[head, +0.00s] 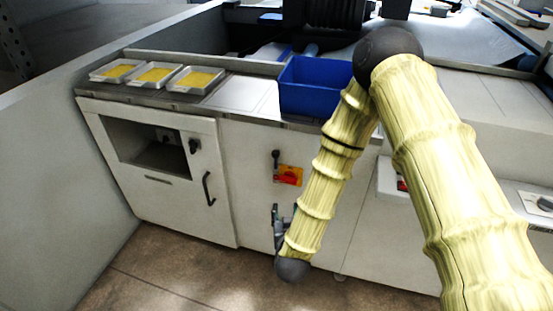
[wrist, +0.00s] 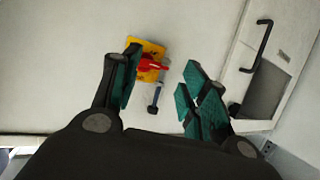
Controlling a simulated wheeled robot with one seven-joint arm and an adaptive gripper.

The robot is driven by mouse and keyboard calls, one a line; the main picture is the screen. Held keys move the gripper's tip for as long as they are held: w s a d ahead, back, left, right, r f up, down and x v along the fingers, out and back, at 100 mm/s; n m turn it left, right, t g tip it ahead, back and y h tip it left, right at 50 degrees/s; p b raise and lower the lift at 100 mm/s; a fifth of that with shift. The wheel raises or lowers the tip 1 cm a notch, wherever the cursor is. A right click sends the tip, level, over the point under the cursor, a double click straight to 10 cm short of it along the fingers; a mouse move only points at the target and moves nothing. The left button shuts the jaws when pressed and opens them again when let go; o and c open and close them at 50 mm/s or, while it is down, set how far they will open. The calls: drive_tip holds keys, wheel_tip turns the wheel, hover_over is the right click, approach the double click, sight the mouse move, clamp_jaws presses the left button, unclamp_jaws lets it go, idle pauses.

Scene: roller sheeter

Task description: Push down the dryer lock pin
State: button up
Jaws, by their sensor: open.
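A small lever with a black knob (head: 276,155), which may be the lock pin, stands on the white machine front just above a yellow plate with a red rotary switch (head: 288,175). In the wrist view the lever (wrist: 154,104) and the yellow plate with red switch (wrist: 148,62) appear between the fingers, apart from them. A second black knob (head: 194,146) is on the cabinet door; I cannot tell which is labelled the lock pin. My gripper (wrist: 161,64) is open and empty, facing the panel. In the head view my gripper (head: 282,222) is below the plate, partly hidden by my arm.
The cabinet door has a dark window opening and a black handle (head: 208,188). A blue bin (head: 302,88) and several yellow-filled trays (head: 119,71) stand on the counter above. A grey wall (head: 65,150) bounds the left. The floor before the cabinet is clear.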

sight(276, 155)
drive_tip(key=w+a+r+m+t+h, duration=0.1)
drive_tip(key=w+a+r+t, duration=0.15)
drive_tip(key=r, duration=0.25)
drive_tip(key=w+a+r+t+h, duration=0.1)
drive_tip(key=w+a+r+t, duration=0.15)
drive_tip(key=r, duration=0.35)
drive_tip(key=shift+g, duration=0.5)
drive_tip(key=w, duration=0.3)
drive_tip(key=w+d, duration=0.1)
drive_tip(key=w, duration=0.3)
drive_tip(key=w+p, duration=0.1)
drive_tip(key=w, duration=0.2)
drive_tip(key=shift+w+d+f, duration=0.2)
drive_tip(key=shift+d+f, duration=0.05)
drive_tip(key=shift+d, duration=0.15)
clamp_jaws()
